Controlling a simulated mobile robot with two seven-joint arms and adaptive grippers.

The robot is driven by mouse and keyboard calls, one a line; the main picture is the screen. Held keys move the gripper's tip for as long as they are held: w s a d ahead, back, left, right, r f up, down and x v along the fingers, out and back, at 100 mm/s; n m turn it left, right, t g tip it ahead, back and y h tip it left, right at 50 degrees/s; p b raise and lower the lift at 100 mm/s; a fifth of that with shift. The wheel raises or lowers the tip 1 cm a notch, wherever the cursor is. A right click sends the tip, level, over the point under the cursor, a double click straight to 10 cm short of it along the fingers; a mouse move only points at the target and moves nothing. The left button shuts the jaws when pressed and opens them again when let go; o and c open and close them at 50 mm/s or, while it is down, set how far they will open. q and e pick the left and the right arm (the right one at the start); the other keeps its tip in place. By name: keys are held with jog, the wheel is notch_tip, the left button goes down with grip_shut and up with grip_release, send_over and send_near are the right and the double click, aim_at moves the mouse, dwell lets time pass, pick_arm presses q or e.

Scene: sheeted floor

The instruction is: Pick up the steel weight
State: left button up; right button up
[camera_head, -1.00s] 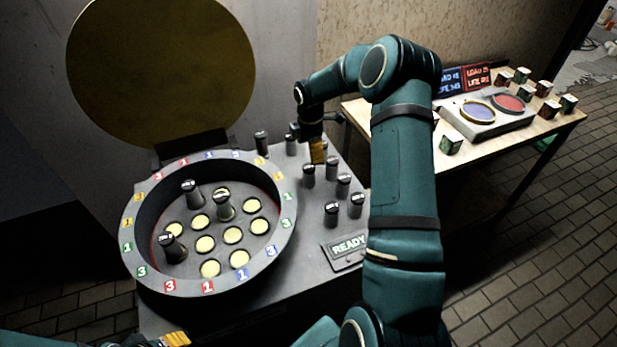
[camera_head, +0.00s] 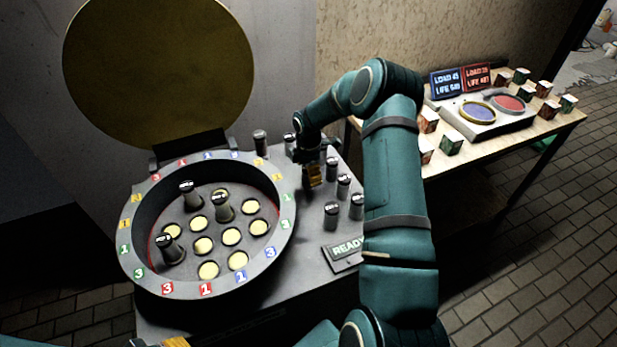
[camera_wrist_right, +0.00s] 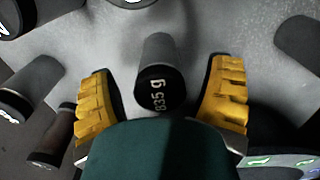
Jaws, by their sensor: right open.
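Several steel weights, dark upright cylinders with marked caps, stand on the grey console right of the round well, such as one weight (camera_head: 331,215). My right gripper (camera_head: 313,178) is low among them, pointing down. In the right wrist view, one steel weight (camera_wrist_right: 155,60) with a marked black cap stands between the spread yellow fingers of the right gripper (camera_wrist_right: 160,103), with gaps on both sides. In the head view that weight is hidden by the gripper. A sliver of my left gripper (camera_head: 174,342) shows at the bottom edge; its fingers are cut off.
Neighbouring weights stand close around the right gripper. The round well (camera_head: 140,272) has a numbered rim, yellow discs and a few weights inside. A gold round lid (camera_head: 158,75) stands open behind. A READY sign (camera_head: 343,252) is in front. A wooden table (camera_head: 480,152) holds small boxes and a two-pan device.

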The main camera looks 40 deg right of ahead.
grip_shut()
jog(key=shift+r, duration=0.1)
